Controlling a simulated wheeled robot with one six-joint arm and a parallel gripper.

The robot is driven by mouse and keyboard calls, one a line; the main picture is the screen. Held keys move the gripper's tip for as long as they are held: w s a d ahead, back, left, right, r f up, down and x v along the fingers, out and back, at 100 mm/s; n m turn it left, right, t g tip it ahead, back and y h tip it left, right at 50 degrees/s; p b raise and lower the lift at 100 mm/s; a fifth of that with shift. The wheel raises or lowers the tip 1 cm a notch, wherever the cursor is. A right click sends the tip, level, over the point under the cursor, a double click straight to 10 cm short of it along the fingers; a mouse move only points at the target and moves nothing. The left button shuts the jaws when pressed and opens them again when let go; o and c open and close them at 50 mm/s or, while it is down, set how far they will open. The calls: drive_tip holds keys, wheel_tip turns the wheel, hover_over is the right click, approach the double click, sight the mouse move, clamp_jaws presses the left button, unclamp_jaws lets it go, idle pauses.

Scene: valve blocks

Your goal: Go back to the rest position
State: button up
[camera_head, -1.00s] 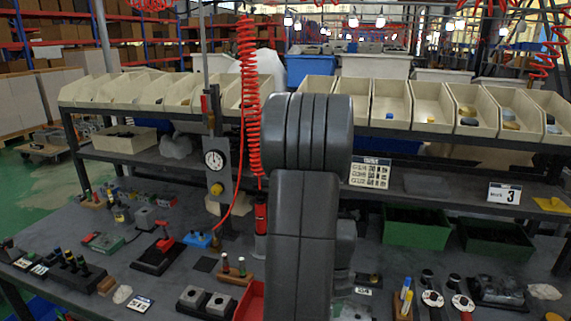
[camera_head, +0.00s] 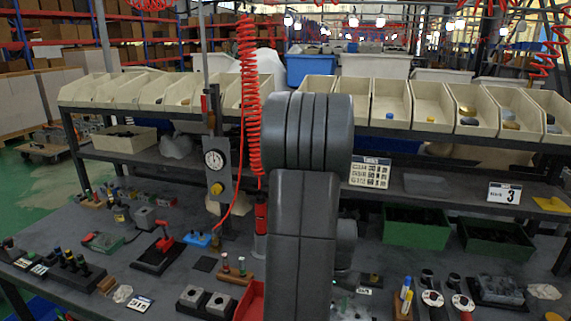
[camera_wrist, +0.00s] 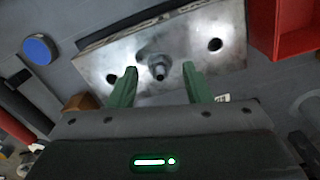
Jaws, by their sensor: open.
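My gripper (camera_wrist: 158,88) shows in the wrist view with two green fingers apart and nothing between them. Beyond the fingertips lies a metal plate (camera_wrist: 190,38) with holes and a fitting (camera_wrist: 158,68) standing at its middle. I cannot tell whether the fingers touch anything, but they look clear of the fitting. In the head view my own arm stands upright in the middle and hides the gripper and the bench area behind it.
A red bin (camera_wrist: 285,25) is at the upper right of the wrist view, and a blue round cap (camera_wrist: 40,48) at the left. In the head view, valve blocks (camera_head: 190,296), a red-handled valve (camera_head: 165,240) and green bins (camera_head: 415,228) stand on the bench (camera_head: 60,222). A red coiled hose (camera_head: 248,90) hangs beside my arm.

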drive_tip(key=n, duration=0.5)
drive_tip(key=shift+n, duration=0.3)
idle(0.4)
